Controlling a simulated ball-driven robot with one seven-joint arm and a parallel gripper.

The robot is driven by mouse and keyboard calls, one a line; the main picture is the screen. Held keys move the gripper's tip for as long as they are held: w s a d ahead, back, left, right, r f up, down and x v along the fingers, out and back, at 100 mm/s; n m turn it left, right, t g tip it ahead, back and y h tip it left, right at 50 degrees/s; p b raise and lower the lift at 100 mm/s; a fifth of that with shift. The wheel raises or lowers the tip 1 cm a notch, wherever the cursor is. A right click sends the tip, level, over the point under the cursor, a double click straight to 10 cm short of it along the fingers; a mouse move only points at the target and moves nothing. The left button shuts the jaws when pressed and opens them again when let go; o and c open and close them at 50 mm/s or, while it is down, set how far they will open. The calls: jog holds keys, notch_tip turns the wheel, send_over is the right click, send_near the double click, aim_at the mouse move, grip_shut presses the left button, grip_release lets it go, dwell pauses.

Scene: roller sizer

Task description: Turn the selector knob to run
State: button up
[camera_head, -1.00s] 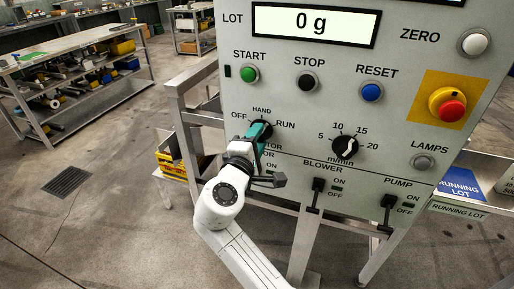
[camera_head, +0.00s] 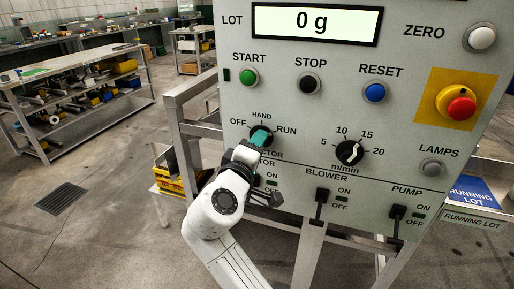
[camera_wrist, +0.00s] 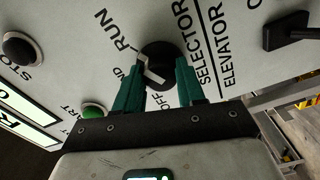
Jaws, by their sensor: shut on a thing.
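The selector knob (camera_head: 269,131) is a round black knob on the grey control panel, below and left of the stop button, with OFF, HAND and RUN printed around it. My gripper (camera_head: 258,139) reaches it from below, and its teal fingers partly cover it. In the wrist view the knob (camera_wrist: 160,54) lies between the tips of my two teal fingers (camera_wrist: 158,80), which are shut on it. A pale bar runs across its face, slanting between the RUN side and the OFF side. I cannot tell which mark it points to.
The green start button (camera_head: 249,77), black stop button (camera_head: 309,83) and speed dial (camera_head: 349,152) are near the knob. The blower switch (camera_head: 321,205) is below right. A red emergency button (camera_head: 460,108) is at the right. Shelving (camera_head: 75,90) stands far left.

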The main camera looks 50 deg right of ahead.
jog(key=shift+f, duration=0.15)
jog(key=o, duration=1)
jog(key=shift+o, duration=0.2)
jog(key=v, duration=1.1)
jog(key=shift+w, duration=0.1)
